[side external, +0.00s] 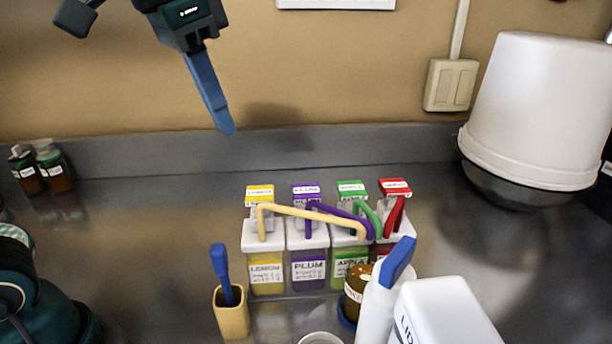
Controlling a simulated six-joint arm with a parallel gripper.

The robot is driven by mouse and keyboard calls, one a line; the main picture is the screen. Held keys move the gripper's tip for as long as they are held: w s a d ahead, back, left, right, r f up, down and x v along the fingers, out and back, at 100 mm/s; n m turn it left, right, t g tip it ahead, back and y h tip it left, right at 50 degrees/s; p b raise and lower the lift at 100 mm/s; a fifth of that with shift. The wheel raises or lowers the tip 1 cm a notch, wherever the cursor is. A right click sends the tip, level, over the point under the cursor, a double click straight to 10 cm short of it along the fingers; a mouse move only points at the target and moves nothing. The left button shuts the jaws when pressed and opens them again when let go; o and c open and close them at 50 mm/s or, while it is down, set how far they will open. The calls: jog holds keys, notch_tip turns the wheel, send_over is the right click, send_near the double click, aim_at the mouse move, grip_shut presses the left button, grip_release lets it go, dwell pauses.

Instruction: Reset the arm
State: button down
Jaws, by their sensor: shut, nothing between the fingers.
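My gripper (229,130) hangs at the upper left of centre in the side external view. Its blue fingers are together and hold nothing. It is in the air in front of the tan wall, above and to the left of a row of labelled ferment buckets, and touches none of them. The buckets are yellow lemon (267,277), purple plum (308,270), green apple (347,262) and a red one (384,249) partly hidden. White lids, coloured tags and bent coloured tubes sit on top of them.
A yellow cup (231,317) with a blue-handled tool stands front left of the buckets. A white bottle (378,310), a white box (446,315) and a brown jar (354,287) crowd the front right. A white bucket (537,105) stands upside down at right. Small bottles (54,168) stand at left.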

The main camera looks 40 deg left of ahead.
jog(key=s+a+f+n+t, duration=0.2)
jog(key=s+f, duration=0.7)
jog(key=f, duration=0.4)
jog(key=shift+s+a+n+y, duration=0.15)
jog(key=shift+s+n+y, duration=0.15)
jog(key=shift+s, duration=0.05)
